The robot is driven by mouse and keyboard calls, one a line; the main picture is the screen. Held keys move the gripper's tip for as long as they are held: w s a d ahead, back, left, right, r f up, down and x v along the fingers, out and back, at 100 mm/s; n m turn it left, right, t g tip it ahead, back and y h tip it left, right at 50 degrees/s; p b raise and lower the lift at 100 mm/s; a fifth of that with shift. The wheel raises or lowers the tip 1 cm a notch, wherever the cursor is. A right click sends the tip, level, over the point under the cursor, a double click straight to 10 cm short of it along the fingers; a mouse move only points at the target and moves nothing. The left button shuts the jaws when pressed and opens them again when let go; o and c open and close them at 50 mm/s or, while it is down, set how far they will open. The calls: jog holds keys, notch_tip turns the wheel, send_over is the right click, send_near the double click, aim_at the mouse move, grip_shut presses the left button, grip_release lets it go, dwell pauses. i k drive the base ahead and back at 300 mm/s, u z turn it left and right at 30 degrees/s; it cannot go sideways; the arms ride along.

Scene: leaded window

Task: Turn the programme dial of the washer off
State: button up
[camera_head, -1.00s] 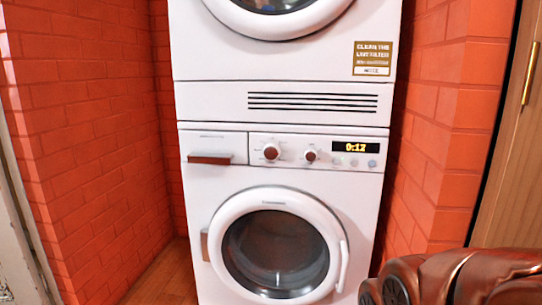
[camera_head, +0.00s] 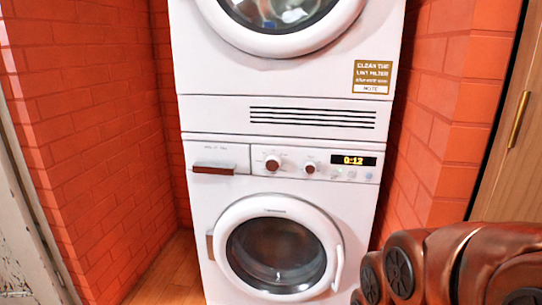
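The white washer (camera_head: 207,196) is the lower machine of a stack and faces me. Its control panel holds a larger dial (camera_head: 273,163) with a reddish-brown face and a smaller dial (camera_head: 309,168) to its right. The frames do not label which is the programme dial. A lit display (camera_head: 353,161) at the right of the panel reads 0:12. The round washer door (camera_head: 277,251) is closed. My copper-coloured arm shows at the lower right, apart from the washer. My gripper is not in view.
A white dryer (camera_head: 285,76) with a vent grille and a lint filter note (camera_head: 373,77) stands on the washer. A drawer with a brown handle (camera_head: 213,168) is left of the dials. Orange brick walls (camera_head: 95,130) close in both sides. Wooden floor (camera_head: 165,272) shows at lower left.

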aim_at(273, 163)
jog(key=u, duration=2.55)
jog(key=i, duration=1.7)
jog(key=z, duration=2.4)
